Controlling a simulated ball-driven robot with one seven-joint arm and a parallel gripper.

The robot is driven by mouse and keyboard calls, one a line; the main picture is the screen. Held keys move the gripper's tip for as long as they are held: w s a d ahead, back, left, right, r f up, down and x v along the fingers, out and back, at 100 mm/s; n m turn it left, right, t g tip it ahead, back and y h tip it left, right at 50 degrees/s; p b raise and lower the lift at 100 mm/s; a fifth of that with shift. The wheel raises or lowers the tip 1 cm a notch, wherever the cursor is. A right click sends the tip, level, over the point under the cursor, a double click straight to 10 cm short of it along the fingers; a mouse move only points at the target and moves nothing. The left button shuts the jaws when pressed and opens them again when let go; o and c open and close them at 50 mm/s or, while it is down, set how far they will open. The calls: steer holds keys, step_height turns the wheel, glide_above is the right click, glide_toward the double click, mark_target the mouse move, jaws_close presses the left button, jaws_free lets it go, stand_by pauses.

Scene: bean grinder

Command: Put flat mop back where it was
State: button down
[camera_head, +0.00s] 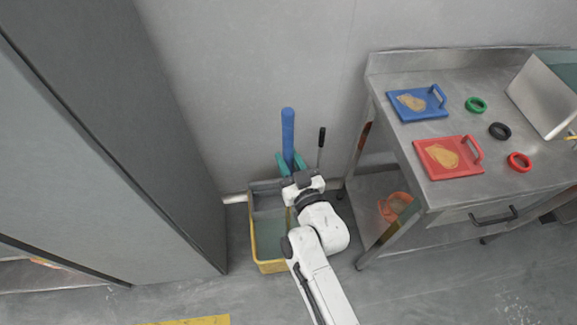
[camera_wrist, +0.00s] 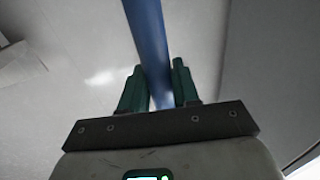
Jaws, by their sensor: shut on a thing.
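The flat mop shows as an upright thick blue handle (camera_head: 288,135) near the grey wall, and the handle also shows in the wrist view (camera_wrist: 147,35). My gripper (camera_head: 290,163) has green fingers on both sides of this handle and is shut on it. In the wrist view the fingers (camera_wrist: 160,88) stand left and right of the blue shaft. The lower part of the mop and its head are hidden behind my arm. A yellow mop bucket (camera_head: 270,267) stands on the floor beneath my gripper. I cannot tell whether the mop touches the bucket or floor.
A thin stick with a black grip (camera_head: 321,138) stands just right of the mop. A steel table (camera_head: 400,150) with cutting boards and rings is on the right, with an orange container (camera_head: 395,205) on its lower shelf. A tall grey cabinet (camera_head: 120,130) bounds the left.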

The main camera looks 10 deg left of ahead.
steer(key=shift+f, duration=0.25)
steer(key=shift+f, duration=0.15)
steer(key=c, duration=0.8)
jaws_free()
steer(key=shift+s, duration=0.1)
steer(key=v, duration=1.1)
steer(key=shift+s+d, duration=0.3)
